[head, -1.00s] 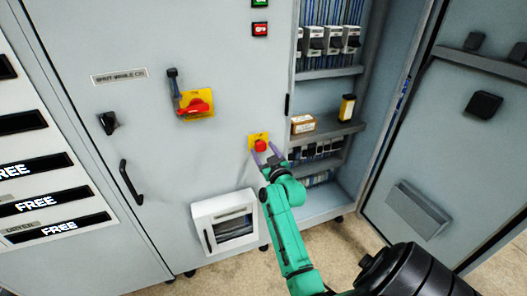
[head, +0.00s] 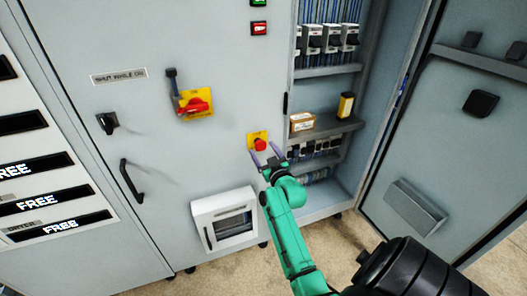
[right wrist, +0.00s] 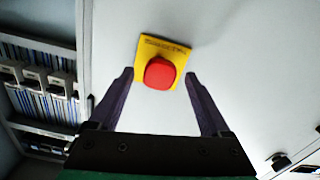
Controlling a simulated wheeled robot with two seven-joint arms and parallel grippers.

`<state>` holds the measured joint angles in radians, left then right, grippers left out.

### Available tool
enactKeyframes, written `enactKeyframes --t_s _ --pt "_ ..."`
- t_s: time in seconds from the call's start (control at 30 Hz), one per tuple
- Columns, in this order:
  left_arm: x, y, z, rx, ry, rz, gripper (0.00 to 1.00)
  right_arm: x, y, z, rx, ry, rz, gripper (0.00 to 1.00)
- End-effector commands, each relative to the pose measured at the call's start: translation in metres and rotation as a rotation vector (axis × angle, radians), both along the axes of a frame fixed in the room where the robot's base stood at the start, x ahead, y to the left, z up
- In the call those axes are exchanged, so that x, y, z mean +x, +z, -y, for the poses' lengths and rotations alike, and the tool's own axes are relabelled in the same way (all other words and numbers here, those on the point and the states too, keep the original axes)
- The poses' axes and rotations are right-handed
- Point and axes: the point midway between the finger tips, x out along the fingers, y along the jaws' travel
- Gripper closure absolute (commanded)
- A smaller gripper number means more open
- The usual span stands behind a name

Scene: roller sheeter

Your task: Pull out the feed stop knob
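The red knob (head: 260,144) sits on a yellow plate (head: 252,136) on the grey cabinet front. In the right wrist view the red knob (right wrist: 159,73) shows on its yellow plate (right wrist: 150,48), with a line of lettering too blurred to read. My right gripper (head: 266,157) is open just below the knob. In the right wrist view its two fingers (right wrist: 160,82) stand apart on either side of the knob, with gaps between them and it. The left gripper is not in view.
A red rotary switch (head: 195,105) on a yellow plate is up and left. A white framed box (head: 226,218) is below. An open compartment (head: 325,72) with breakers and small boxes lies right, beside an open door (head: 465,140). A black handle (head: 131,182) is at left.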

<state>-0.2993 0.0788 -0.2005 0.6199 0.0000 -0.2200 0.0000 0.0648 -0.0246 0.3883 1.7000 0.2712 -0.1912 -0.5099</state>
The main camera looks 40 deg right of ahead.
Motion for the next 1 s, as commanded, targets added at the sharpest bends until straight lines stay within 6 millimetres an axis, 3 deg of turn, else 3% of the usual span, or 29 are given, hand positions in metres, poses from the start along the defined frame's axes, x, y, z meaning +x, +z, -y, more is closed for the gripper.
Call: enactKeyframes --t_s 0.27,0.7,0.83,1.0 --pt "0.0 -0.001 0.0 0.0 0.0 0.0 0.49 -0.014 -0.001 -0.005 -0.001 0.0 0.0 0.19" --pt "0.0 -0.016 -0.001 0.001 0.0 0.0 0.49 -0.124 -0.002 -0.043 0.001 0.0 -0.002 0.19" --pt "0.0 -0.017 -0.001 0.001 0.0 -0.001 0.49 -0.137 0.0 -0.047 -0.001 -0.001 0.001 0.19" --pt "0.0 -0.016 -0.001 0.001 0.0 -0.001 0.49 -0.139 0.001 -0.048 -0.002 -0.001 0.002 0.19"
